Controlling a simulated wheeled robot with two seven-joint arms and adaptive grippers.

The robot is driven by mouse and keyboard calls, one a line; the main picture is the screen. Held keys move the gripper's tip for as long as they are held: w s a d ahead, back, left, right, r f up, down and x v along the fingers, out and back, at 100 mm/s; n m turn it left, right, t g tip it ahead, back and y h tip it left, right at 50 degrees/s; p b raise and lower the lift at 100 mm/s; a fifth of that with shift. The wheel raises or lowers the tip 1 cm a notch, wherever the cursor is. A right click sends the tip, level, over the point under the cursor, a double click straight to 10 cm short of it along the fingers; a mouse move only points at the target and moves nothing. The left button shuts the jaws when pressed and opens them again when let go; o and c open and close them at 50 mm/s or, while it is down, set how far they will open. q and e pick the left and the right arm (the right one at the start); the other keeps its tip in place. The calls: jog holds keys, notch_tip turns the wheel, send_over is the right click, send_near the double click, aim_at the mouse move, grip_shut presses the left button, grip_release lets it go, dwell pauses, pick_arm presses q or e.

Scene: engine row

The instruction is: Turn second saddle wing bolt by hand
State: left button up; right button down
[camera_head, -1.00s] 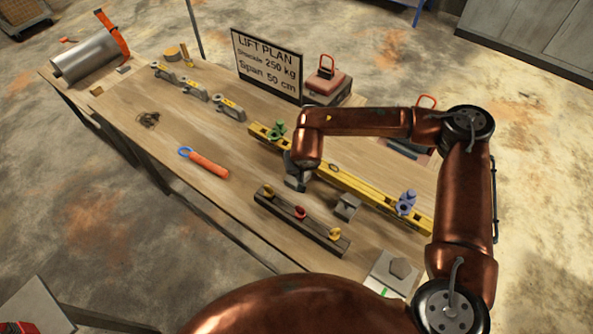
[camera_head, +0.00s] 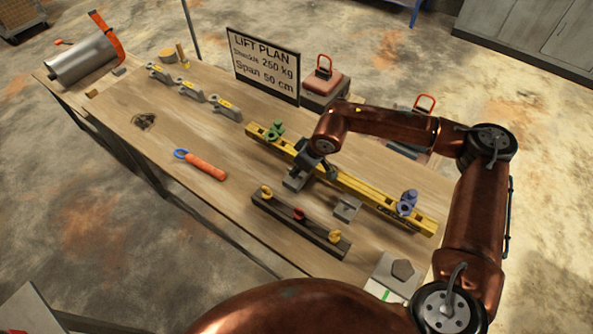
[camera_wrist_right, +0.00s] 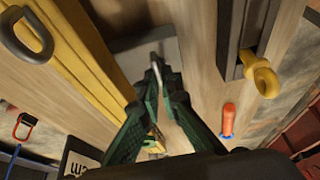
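The yellow beam (camera_head: 372,197) lies along the table. A green saddle (camera_head: 274,131) with an upright top piece sits near its left end. A blue-purple saddle (camera_head: 407,203) sits near its right end. Neither is marked as second, and I cannot make out a wing bolt for sure. My right gripper (camera_head: 299,178) is low in front of the beam's middle, apart from both saddles. In the wrist view its green fingers (camera_wrist_right: 160,78) converge with a thin silvery piece at the tips, over a grey plate (camera_wrist_right: 125,44). Contact is unclear. My left gripper is out of view.
A dark rail (camera_head: 316,233) with yellow and red eyes lies in front of the beam. A grey block (camera_head: 346,209) stands between them. An orange-handled tool (camera_head: 205,167) lies to the left. A sign (camera_head: 263,64) stands behind. The table's left middle is mostly clear.

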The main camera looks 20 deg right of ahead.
jog(key=shift+s+f, duration=0.3)
jog(key=shift+f, duration=0.25)
jog(key=c, duration=2.2)
grip_release()
jog(key=shift+a, duration=0.1)
jog(key=shift+o, duration=0.2)
jog(key=shift+w, duration=0.15)
jog(key=shift+w+r, duration=0.1)
jog(key=shift+r, duration=0.1)
jog(key=shift+r, duration=0.15)
jog(key=v, duration=1.1)
jog(key=shift+d+r, duration=0.3)
